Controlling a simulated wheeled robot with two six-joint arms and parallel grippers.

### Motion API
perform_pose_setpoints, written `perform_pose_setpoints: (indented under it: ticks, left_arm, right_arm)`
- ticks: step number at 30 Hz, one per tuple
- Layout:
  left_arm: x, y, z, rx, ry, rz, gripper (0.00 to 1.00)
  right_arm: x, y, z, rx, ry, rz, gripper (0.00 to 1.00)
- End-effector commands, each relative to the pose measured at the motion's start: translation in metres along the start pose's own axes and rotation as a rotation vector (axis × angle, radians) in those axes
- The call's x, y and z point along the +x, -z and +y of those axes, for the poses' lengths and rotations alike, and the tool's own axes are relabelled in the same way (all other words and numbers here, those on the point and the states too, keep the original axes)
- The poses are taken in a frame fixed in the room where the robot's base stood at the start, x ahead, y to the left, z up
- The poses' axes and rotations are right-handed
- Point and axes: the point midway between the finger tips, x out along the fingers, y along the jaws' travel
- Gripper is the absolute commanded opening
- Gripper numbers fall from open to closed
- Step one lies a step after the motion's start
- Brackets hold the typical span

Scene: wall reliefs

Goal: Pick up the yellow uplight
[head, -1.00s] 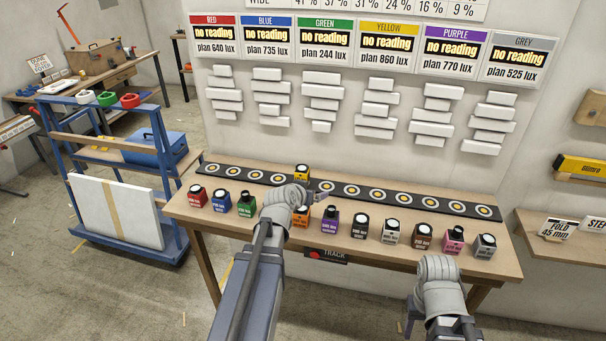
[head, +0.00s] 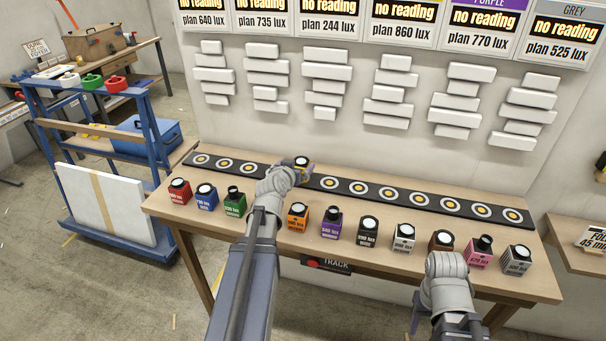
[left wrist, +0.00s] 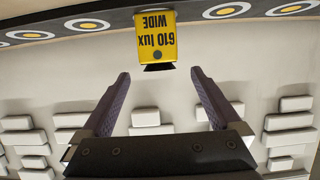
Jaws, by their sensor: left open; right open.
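The yellow uplight (head: 302,162) stands on the black track strip at the back of the table. It has a yellow body and a dark top with a pale lens. In the head view my left gripper (head: 303,174) is right at it and partly hides its body. In the left wrist view the uplight (left wrist: 155,40), labelled 610 lux WIDE, shows upside down. My left gripper's two fingers (left wrist: 160,74) are open, and their tips lie just short of its body, with nothing between them. My right gripper (head: 416,318) is low at the table's front edge, mostly hidden by its own arm.
Several other uplights stand in a row in front of the track, among them a green one (head: 235,203), an orange one (head: 298,217) and a purple one (head: 331,225). The track (head: 345,186) has empty ringed spots. White blocks (head: 325,72) stick out of the wall behind.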

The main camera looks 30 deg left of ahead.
Motion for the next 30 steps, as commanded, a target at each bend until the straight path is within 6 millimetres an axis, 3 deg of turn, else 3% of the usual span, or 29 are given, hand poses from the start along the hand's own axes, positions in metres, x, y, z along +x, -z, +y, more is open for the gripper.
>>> perform_pose_setpoints:
  ticks: [3, 9, 17, 23, 30]
  left_arm:
    - [0.004, -0.011, 0.0, 0.0, 0.0, 0.0, 0.97]
    - [0.005, -0.01, 0.0, 0.0, 0.0, 0.0, 0.97]
    - [0.03, -0.011, 0.0, -0.001, -0.001, 0.0, 0.97]
    - [0.033, -0.011, 0.0, 0.0, 0.0, 0.0, 0.97]
    - [0.062, -0.018, 0.001, 0.0, -0.001, 0.0, 0.97]
  right_arm:
    - [0.011, 0.001, -0.001, 0.0, 0.0, 0.0, 0.5]
    - [0.011, 0.001, -0.001, 0.0, 0.0, 0.0, 0.5]
    - [0.021, 0.001, -0.002, 0.0, 0.0, 0.0, 0.5]
    - [0.022, 0.001, -0.002, 0.0, 0.0, 0.0, 0.5]
    - [0.038, 0.002, -0.004, 0.0, 0.0, 0.0, 0.5]
